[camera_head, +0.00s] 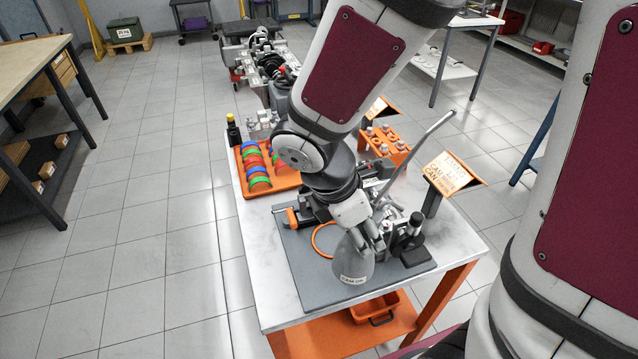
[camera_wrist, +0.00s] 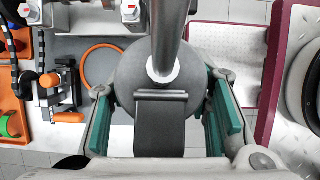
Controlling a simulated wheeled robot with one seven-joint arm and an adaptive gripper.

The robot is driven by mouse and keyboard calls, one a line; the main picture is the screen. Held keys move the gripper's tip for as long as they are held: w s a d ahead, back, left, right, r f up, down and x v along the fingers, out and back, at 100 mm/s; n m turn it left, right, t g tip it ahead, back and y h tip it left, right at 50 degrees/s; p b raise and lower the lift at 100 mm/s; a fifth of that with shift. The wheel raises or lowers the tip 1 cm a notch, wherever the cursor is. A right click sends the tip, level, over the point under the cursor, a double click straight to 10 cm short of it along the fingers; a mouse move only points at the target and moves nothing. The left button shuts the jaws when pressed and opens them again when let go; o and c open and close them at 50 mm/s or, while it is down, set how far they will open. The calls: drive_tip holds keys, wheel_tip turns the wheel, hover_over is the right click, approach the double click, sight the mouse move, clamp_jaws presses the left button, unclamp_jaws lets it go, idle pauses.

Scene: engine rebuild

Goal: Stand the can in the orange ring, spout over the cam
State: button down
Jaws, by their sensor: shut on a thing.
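A grey cone-shaped can (camera_head: 352,266) with a "CAM OIL" label is held by my gripper (camera_head: 364,236) over the front of the grey mat. Its long thin spout (camera_head: 425,141) points up and right. In the wrist view the can (camera_wrist: 126,78) sits between the teal pads of my gripper (camera_wrist: 163,105), with its dark handle strap nearest me. I cannot tell the can's height above the mat. The cam is not clearly visible.
The grey mat (camera_head: 300,270) covers the table front. An orange tray of coloured rings (camera_head: 270,185) stands behind left, and a sign (camera_head: 452,175) stands at right.

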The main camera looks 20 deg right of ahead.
drive_tip(key=w+f, duration=0.4)
drive_tip(key=w, duration=0.6)
drive_tip(key=shift+w+f, duration=0.25)
drive_tip(key=shift+w, duration=0.1)
drive_tip(key=shift+d+f, duration=0.1)
drive_tip(key=c, duration=0.8)
unclamp_jaws()
drive_tip(key=shift+c, duration=0.2)
